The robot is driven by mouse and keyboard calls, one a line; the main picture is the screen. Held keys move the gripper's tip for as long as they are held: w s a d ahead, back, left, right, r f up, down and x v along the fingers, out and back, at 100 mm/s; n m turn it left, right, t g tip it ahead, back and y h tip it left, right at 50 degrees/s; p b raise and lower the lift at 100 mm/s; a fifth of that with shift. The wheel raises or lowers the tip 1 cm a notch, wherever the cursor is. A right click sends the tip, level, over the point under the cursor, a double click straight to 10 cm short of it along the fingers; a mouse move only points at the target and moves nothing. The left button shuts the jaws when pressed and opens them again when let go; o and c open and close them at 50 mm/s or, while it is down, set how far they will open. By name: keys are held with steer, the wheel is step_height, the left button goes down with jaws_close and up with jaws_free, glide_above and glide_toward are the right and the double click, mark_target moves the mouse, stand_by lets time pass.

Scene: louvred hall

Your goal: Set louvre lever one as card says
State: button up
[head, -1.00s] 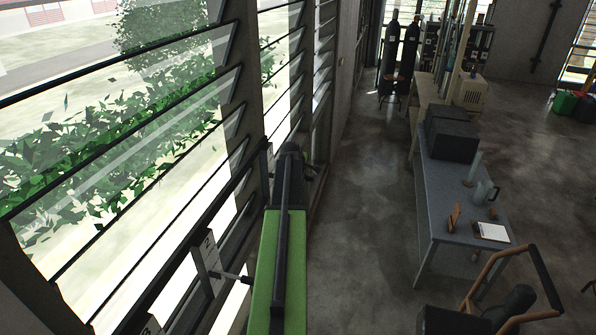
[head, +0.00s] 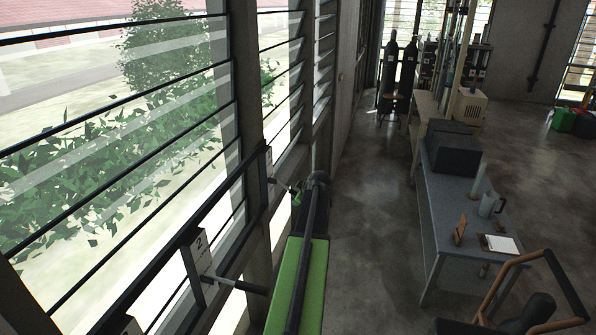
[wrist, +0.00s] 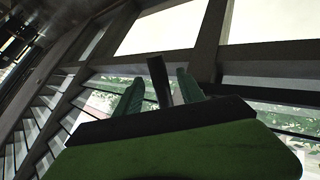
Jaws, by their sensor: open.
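Lever one seems to be the far lever, its rod (head: 280,185) sticking out of a dark plate (head: 265,168) on the window post; I cannot read its number. My gripper (head: 297,194) is at that rod's outer end, partly hidden by my arm. In the wrist view, my gripper's two green fingers (wrist: 160,90) stand apart with a dark bar (wrist: 158,78) between them, probably the lever. I cannot tell whether they touch it. A small brown upright stand (head: 460,230), possibly the card's, is on the table, its face unreadable.
Lever two's plate (head: 197,262) and rod (head: 240,285) are nearer, left of my arm. Another plate (head: 130,326) shows at the bottom. Louvre glass (head: 110,150) fills the left. A grey table (head: 440,205) with a clipboard (head: 502,244) stands right. Floor (head: 365,215) between is clear.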

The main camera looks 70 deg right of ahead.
steer(key=w+r+p+v, duration=0.1)
steer(key=p+v, duration=0.8)
steer(key=v, duration=0.2)
steer(key=w+r+p+v, duration=0.1)
steer(key=w+p+v, duration=0.1)
steer(key=p+v, duration=0.7)
steer(key=v, duration=0.3)
steer(key=shift+d+r+p, duration=0.2)
steer(key=shift+r+p, duration=0.1)
steer(key=shift+p, duration=0.1)
